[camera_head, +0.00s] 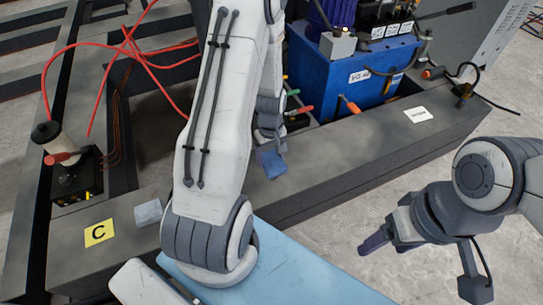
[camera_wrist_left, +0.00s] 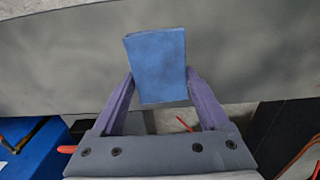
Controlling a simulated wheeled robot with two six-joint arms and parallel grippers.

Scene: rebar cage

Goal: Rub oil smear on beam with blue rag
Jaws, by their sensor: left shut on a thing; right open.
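The blue rag (camera_head: 271,163) is a small folded block at the tip of my left gripper (camera_head: 270,145), over the grey beam (camera_head: 345,160). In the left wrist view my left gripper (camera_wrist_left: 160,84) is shut on the blue rag (camera_wrist_left: 156,55), between its two purple fingers. The beam (camera_wrist_left: 60,62) fills the background there. I cannot tell whether the rag touches the beam. I cannot make out the oil smear; the rag or my left arm may hide it. My right gripper (camera_head: 380,237) is open and empty over the floor, right of the beam.
A blue pump unit (camera_head: 350,75) stands behind the beam. A grey cloth-like block (camera_head: 148,212) and a yellow "C" label (camera_head: 100,232) are on the beam at left. A black device (camera_head: 76,180) with red hoses stands there. A white tag (camera_head: 417,115) lies on the beam at right.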

